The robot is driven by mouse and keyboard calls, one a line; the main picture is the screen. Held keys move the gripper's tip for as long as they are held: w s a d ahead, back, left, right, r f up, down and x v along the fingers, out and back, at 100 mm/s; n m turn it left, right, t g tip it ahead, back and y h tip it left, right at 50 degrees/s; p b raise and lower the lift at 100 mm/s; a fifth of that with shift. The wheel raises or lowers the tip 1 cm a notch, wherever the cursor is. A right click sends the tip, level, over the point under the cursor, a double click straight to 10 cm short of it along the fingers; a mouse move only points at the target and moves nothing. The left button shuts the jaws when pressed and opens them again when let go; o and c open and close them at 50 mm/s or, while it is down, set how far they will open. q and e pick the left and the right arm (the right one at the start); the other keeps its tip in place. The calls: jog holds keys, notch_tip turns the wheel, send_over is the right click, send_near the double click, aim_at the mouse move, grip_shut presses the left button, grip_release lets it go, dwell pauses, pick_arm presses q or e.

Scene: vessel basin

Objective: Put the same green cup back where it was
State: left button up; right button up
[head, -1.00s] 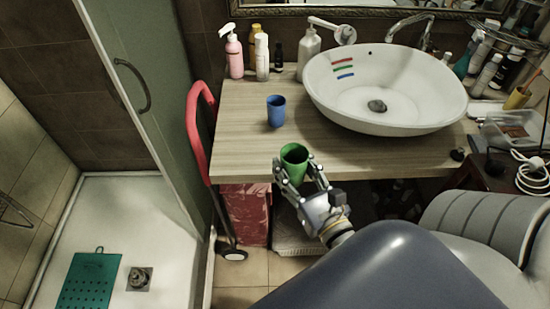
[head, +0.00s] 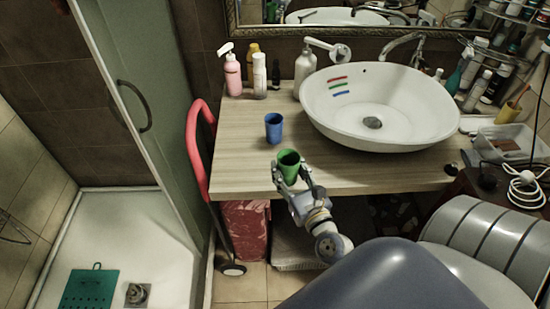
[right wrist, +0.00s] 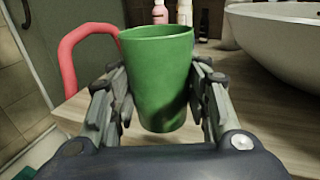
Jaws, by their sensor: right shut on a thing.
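The green cup (head: 289,164) is upright between the fingers of my right gripper (head: 291,178), near the front edge of the wooden counter. In the right wrist view the green cup (right wrist: 158,78) fills the middle, with a finger of my right gripper (right wrist: 158,100) against each side. I cannot tell whether the cup's base touches the counter. A blue cup (head: 274,128) stands upright on the counter, behind and a little left of the green cup. My left gripper is not in view.
The wooden counter (head: 236,150) is bare around the blue cup. A white basin (head: 420,115) with coloured stripes stands to the right. A pink pump bottle (head: 232,72) and other bottles stand at the back. A red trolley handle (head: 193,150) is at the counter's left end.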

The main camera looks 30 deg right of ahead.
jog(key=w, duration=0.4)
jog(key=w+p, duration=0.1)
jog(key=w, duration=0.1)
jog(key=shift+w+d+f, duration=0.2)
jog(key=shift+w+d, duration=0.05)
jog(key=shift+w+f, duration=0.15)
jog(key=shift+w, duration=0.05)
notch_tip(320, 180, down, 2)
jog(key=shift+f, duration=0.75)
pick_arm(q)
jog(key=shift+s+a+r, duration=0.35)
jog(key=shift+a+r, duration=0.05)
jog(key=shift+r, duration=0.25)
pick_arm(e)
jog(key=shift+f, duration=0.1)
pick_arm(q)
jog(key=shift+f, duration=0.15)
pick_arm(e)
jog(key=o, duration=1.1)
